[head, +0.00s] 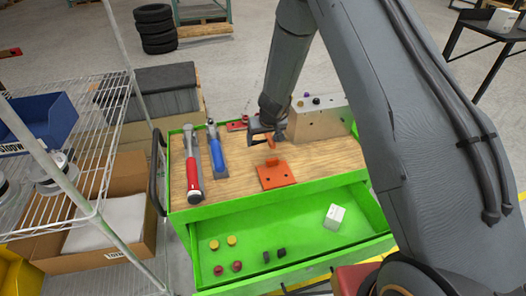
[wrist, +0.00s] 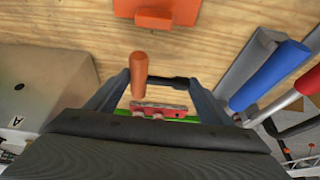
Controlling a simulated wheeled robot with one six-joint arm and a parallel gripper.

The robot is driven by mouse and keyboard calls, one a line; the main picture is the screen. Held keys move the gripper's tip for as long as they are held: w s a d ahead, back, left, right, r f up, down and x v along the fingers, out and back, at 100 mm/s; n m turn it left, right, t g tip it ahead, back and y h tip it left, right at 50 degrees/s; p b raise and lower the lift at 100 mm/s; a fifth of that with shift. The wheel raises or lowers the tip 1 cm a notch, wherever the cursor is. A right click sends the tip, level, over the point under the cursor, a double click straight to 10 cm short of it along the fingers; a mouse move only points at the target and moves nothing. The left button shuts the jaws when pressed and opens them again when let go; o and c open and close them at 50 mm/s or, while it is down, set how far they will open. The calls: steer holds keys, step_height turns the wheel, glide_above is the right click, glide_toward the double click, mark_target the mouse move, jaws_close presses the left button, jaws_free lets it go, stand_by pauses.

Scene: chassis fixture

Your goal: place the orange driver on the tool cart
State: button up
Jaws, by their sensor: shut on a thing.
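The tool cart is green with a wooden top (head: 315,158), and it fills the middle of the head view; the wood also shows in the wrist view (wrist: 60,25). My gripper (head: 263,137) is over the back half of the top. It is shut on the orange driver (head: 271,143). In the wrist view the driver's orange handle (wrist: 139,75) stands between the fingers of my gripper (wrist: 160,80). The fingers partly hide the driver. I cannot tell whether its lower end touches the wood.
An orange bracket (head: 277,177) lies in front of my gripper. Red-handled (head: 193,170) and blue-handled (head: 217,155) tools lie in holders at left. A beige block (head: 318,122) stands at right, a red part (head: 237,126) at the back. The green drawer (head: 300,240) is open.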

mark_target(262, 154)
steer(key=shift+f+b, duration=2.7)
steer(key=shift+b, duration=1.05)
steer(key=shift+f, duration=0.2)
steer(key=o, duration=1.1)
steer(key=shift+r, duration=0.2)
steer(key=shift+s+r, duration=0.1)
steer(key=shift+r, duration=0.15)
steer(key=s+d+r+p, duration=0.3)
steer(key=s+r, duration=0.5)
steer(key=r, duration=0.2)
steer(key=s+d+r+p, duration=0.35)
steer(key=s+r, duration=0.35)
steer(key=r, duration=0.3)
steer(key=s+d+r, duration=0.1)
steer(key=s+d, duration=0.1)
steer(key=s, duration=0.3)
steer(key=s+d+r+m+g, duration=0.1)
steer(key=s+d+r, duration=0.1)
steer(key=s, duration=0.3)
steer(key=s+d+r+m+g+h, duration=0.1)
steer(key=s+d+r, duration=0.1)
steer(key=s, duration=0.3)
steer(key=shift+s+d+r, duration=0.1)
steer(key=shift+d, duration=0.35)
